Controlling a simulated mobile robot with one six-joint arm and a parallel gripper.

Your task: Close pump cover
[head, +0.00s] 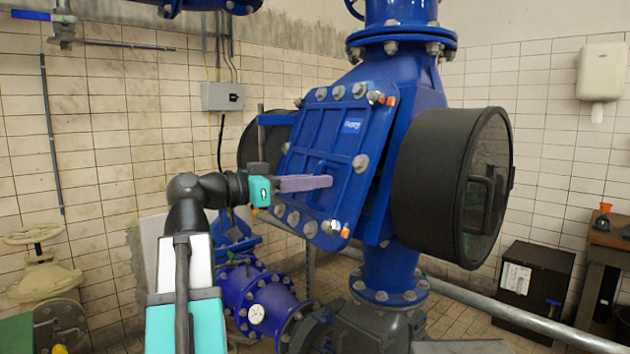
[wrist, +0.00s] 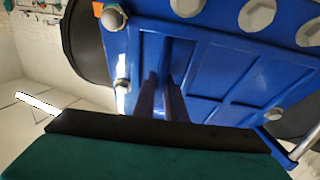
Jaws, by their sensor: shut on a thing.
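The pump cover (head: 338,146) is a blue ribbed plate with large grey bolts around its edge and orange marks at two right corners. It stands tilted at the front of the blue pump body (head: 424,82). A dark gap shows along its lower right edge, so it appears not flush.
A black round housing with a glass front (head: 436,175) stands just right of the cover. A grey pipe rail (head: 500,308) crosses at lower right. A cream valve (head: 40,265) is at far left.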

